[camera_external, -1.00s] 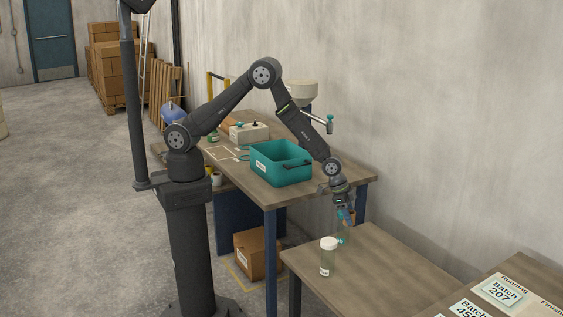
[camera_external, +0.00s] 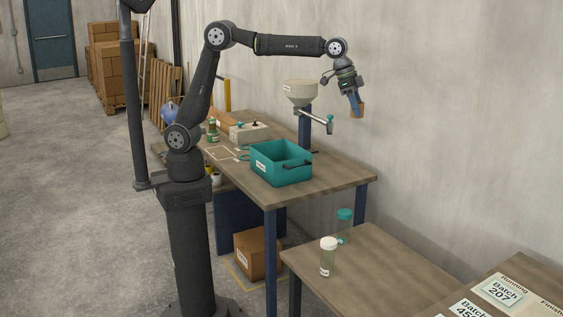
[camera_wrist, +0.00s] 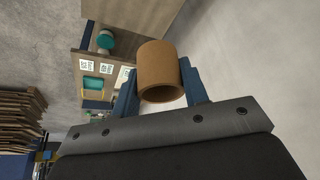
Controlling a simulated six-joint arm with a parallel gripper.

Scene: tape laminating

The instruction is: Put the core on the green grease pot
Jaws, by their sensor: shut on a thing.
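The core (camera_wrist: 158,62) is a brown cardboard-like tube. It is clamped between the blue fingers of my gripper (camera_wrist: 161,90), with its open end toward the wrist camera. In the external view my gripper (camera_external: 354,102) holds the core (camera_external: 358,109) high in the air at upper right, touching nothing else. A small pot with green on it (camera_external: 213,130) stands on the far table, at its left; its label is too small to read. A jar with a teal lid (camera_external: 344,226) stands upright on the near table. I cannot tell which is the grease pot.
A clear jar with a white lid (camera_external: 328,258) stands near the teal-lidded one. The teal bin (camera_external: 281,164) and a white hopper (camera_external: 301,92) on a post stand on the far table. Labelled batch cards (camera_external: 501,291) lie at lower right. The wall is behind the arm.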

